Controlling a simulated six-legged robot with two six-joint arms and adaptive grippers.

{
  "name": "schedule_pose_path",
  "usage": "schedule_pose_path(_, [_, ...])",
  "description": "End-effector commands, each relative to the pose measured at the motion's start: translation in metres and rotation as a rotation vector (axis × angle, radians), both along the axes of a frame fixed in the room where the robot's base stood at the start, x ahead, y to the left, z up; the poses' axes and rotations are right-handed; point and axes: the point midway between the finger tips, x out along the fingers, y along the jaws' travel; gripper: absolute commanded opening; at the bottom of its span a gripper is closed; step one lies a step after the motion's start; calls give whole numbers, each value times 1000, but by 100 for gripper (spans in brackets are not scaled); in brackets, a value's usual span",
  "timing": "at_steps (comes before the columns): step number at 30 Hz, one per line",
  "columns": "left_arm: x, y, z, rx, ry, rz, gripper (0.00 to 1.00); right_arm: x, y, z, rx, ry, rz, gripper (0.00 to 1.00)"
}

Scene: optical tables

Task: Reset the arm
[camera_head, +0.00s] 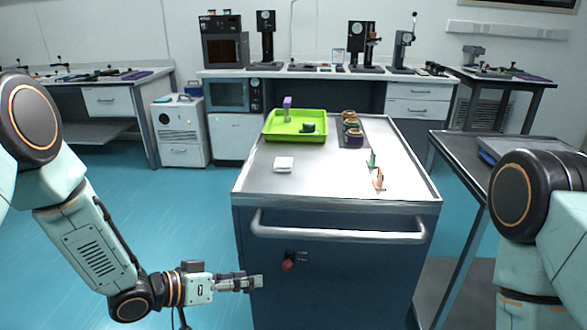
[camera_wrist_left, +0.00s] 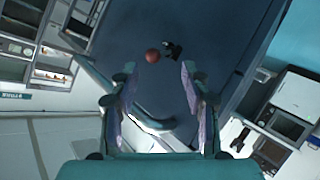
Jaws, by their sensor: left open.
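My left gripper (camera_head: 240,283) is low in front of the cart's dark front face, below its handle and left of the red knob. In the left wrist view its two fingers (camera_wrist_left: 158,105) are apart with nothing between them. The red knob (camera_wrist_left: 152,56) and the curved cart handle (camera_wrist_left: 150,120) show beyond the fingers. My right arm shows at the right edge of the head view, but its gripper is out of the picture.
The cart (camera_head: 330,187) carries a green tray (camera_head: 272,134), a white square (camera_head: 284,164), several stacked round items (camera_head: 351,128) and two small upright pieces (camera_head: 378,178). A dark side table (camera_head: 462,150) stands right. Blue floor (camera_head: 190,225) is clear at left.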

Motion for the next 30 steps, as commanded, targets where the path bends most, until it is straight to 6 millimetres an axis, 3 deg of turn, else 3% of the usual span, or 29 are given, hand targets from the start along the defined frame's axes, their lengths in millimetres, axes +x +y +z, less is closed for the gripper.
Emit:
schedule_pose_path(4, [-9,18,-25,115,41,114,47,0,0,0,0,0,0,34])
schedule_pose_path(8, [-49,33,-65,244,179,215,47,0,0,0,0,0,0,34])
schedule_pose_path(11, [-97,43,-96,351,318,271,47,0,0,0,0,0,0,34])
schedule_pose_path(15, [-182,60,-128,505,539,323,47,0,0,0,0,0,0,34])
schedule_pose_path(18, [-240,71,-139,600,682,345,47,0,0,0,0,0,0,34])
schedule_pose_path(22, [-299,80,-143,685,819,364,47,0,0,0,0,0,0,34])
schedule_pose_path(25, [-325,81,-144,719,869,351,47,0,0,0,0,0,0,34])
schedule_pose_path(30, [-335,80,-147,731,884,330,47,0,0,0,0,0,0,34])
